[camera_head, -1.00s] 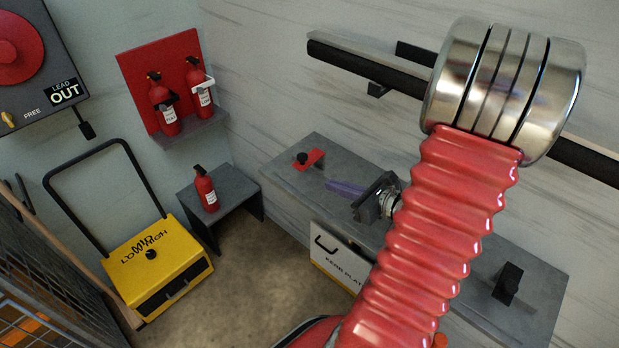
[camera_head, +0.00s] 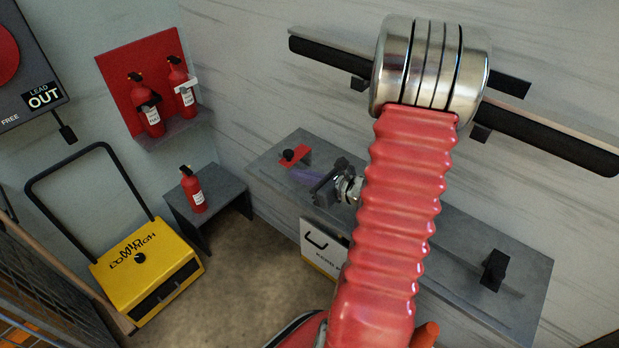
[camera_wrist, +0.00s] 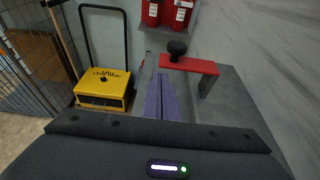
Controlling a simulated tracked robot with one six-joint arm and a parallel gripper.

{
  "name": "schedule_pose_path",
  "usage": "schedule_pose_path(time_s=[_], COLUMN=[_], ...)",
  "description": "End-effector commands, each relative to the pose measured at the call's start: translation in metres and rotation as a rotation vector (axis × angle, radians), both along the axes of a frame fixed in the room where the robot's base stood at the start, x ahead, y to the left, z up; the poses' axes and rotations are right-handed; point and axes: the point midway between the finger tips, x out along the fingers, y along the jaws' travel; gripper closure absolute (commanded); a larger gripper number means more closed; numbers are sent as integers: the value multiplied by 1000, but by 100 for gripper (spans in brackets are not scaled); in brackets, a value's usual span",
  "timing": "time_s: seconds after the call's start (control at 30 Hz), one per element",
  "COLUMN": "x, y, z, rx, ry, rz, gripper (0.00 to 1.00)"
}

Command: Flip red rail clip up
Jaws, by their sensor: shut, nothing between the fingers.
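The red rail clip (camera_head: 295,156) sits at the far left end of the grey bench, with a black knob (camera_head: 288,155) on it. In the wrist view the clip (camera_wrist: 189,64) is a flat red bar with a bent-down leg at its right end, and the black knob (camera_wrist: 177,48) stands at its left end. My gripper (camera_head: 300,173) has purple fingers and points toward the clip. In the wrist view the fingers (camera_wrist: 161,84) are together and empty, with their tips just before the clip. I cannot tell whether they touch it.
A grey bench (camera_head: 500,250) runs along the wall, with a black clip (camera_head: 494,269) at its right. A dark rail (camera_head: 560,140) is on the wall above. A yellow cart (camera_head: 150,268), a small stand with an extinguisher (camera_head: 194,190) and a red extinguisher board (camera_head: 145,60) are left.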

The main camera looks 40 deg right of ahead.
Motion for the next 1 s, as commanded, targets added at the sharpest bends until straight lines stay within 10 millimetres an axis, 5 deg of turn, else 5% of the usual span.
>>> schedule_pose_path(time_s=[0.23, 1.0], x=[13, 9], y=[2, -7], z=[-5, 0], rx=[-1, 40], ry=[0, 5], rz=[0, -16], gripper=[100, 100])
